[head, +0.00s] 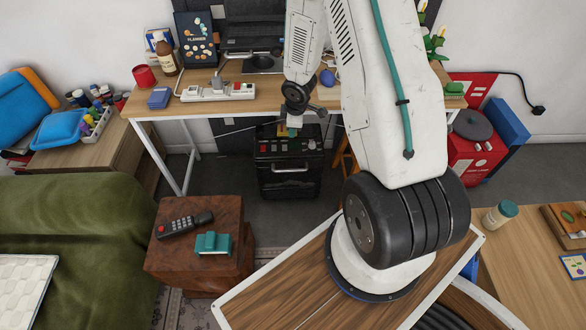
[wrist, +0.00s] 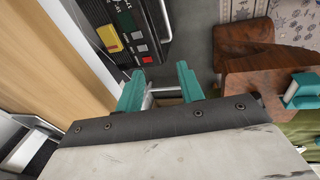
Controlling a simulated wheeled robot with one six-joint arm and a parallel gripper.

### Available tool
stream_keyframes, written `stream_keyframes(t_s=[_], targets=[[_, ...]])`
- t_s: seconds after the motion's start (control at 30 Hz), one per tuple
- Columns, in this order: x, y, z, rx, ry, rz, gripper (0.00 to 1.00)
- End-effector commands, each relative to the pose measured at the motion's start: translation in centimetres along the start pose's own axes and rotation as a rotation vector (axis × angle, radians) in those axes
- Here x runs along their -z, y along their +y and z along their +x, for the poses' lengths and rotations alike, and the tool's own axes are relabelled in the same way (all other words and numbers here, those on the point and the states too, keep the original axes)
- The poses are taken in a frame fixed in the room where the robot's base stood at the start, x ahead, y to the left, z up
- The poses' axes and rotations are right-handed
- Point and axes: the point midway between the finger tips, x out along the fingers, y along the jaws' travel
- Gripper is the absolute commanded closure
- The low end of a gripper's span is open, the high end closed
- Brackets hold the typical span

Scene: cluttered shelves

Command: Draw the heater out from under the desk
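The heater (head: 289,178) is a black box with red and grey controls and a yellow label on its sloped top, and a pale handle across its front. It stands on the floor under the desk (head: 268,100). In the wrist view the heater (wrist: 122,30) lies beyond my fingertips, with its handle (wrist: 163,22) at its right side. My gripper (wrist: 160,70) has two teal fingers spread apart, with nothing seen held between them. In the head view my gripper (head: 293,128) is by the desk's front edge, over the heater's top and partly hiding it. Contact cannot be told.
A brown side table (head: 180,246) with a remote and a teal object stands at front left, beside a green sofa (head: 75,220). Desk legs flank the heater. Some grey floor shows left of the heater.

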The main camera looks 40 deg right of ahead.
Motion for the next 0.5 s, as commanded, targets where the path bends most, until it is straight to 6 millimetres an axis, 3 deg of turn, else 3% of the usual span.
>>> stream_keyframes(t_s=[0.03,0.3,0.4,0.5], targets=[[-0.6,-0.9,2.9,0.025,0.025,-0.024,0.62],[-2.6,-1.7,15.1,0.060,0.186,-0.085,0.62],[-3.5,-1.6,19.0,0.063,0.238,-0.080,0.62],[-4.2,-1.6,21.7,0.065,0.276,-0.076,0.62]])
